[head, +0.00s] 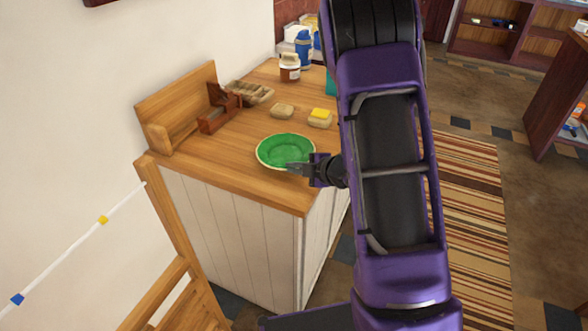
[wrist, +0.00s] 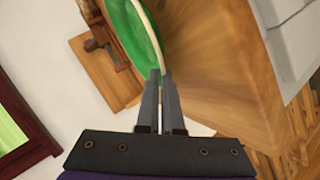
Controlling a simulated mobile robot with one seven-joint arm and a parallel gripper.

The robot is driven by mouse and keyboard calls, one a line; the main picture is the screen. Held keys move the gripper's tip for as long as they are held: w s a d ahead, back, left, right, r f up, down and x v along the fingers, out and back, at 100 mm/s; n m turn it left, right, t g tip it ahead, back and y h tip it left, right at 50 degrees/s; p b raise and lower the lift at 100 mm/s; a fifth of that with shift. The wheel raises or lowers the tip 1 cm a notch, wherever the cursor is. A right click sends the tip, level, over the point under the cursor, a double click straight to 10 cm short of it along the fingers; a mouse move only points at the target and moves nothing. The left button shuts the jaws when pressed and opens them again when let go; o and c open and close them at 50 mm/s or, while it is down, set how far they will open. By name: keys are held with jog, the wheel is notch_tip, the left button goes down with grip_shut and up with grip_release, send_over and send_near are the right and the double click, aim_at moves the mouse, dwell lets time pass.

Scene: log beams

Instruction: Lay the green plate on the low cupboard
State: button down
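The green plate (head: 284,150), round with a pale rim, is over the front part of the wooden top of the low white-panelled cupboard (head: 215,165). I cannot tell whether it rests flat or is held just above the top. My gripper (head: 300,167) reaches in from the right to the plate's near right edge. In the wrist view, its two fingers (wrist: 161,75) are close together with the rim of the plate (wrist: 128,38) between their tips. The cupboard top (wrist: 215,75) shows beside the plate there.
Behind the plate are two small bread-like pieces (head: 282,111), one with a yellow top (head: 320,117). A wooden rack (head: 218,108), a brown-and-white jar (head: 289,67) and a blue bottle (head: 303,50) also stand on the top. A wooden chair (head: 172,230) is at the front left.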

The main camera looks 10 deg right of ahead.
jog(key=c, duration=1.3)
grip_release()
jog(key=shift+c, duration=0.2)
jog(key=p+v, duration=0.1)
jog(key=v, duration=1.1)
jog(key=shift+r, duration=0.1)
